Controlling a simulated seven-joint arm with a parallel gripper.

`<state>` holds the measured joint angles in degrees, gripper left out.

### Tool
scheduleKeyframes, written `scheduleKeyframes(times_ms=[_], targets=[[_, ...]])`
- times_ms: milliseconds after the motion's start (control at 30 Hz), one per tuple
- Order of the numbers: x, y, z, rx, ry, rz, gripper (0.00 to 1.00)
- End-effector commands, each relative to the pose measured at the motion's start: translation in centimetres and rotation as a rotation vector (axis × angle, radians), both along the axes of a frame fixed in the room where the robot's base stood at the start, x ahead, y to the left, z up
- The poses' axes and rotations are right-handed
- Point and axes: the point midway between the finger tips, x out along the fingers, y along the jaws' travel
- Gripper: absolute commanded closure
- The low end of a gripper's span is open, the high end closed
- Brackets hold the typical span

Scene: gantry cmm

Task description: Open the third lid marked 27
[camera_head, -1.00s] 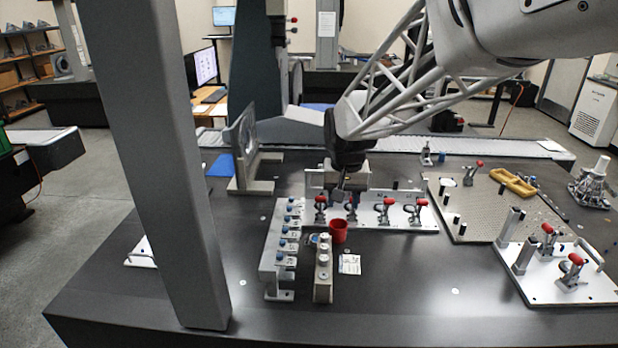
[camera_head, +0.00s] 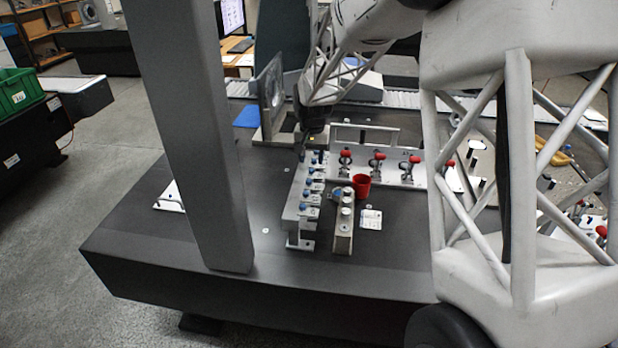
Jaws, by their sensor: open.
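A narrow grey rack (camera_head: 297,228) stands on the dark table, with a row of small lids with blue knobs (camera_head: 307,194) running away from me. Markings on the lids are too small to read, so I cannot tell which one bears 27. My gripper (camera_head: 302,154) is open and empty at the far end of this row. It points down and looks close to the farthest lids. I cannot tell if it touches one. The fingers are small and dark in this view, and the farthest part of the row is partly hidden.
Right of the rack stand a narrow block with round tops (camera_head: 343,228), a red cup (camera_head: 361,184) and a white card (camera_head: 371,220). Behind them is a plate with red-handled clamps (camera_head: 400,173). A grey column (camera_head: 195,140) rises at left. My arm covers the right side.

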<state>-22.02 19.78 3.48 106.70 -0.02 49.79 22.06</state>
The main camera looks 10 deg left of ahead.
Motion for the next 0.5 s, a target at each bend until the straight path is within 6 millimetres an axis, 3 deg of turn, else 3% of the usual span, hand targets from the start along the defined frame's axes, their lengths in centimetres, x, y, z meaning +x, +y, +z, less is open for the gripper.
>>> scheduleKeyframes(times_ms=[133,500], targets=[[0.54,0.89,-0.80,-0.001,0.004,0.001,0.54],[0.62,1.00,-0.96,-0.002,0.004,0.001,0.54]])
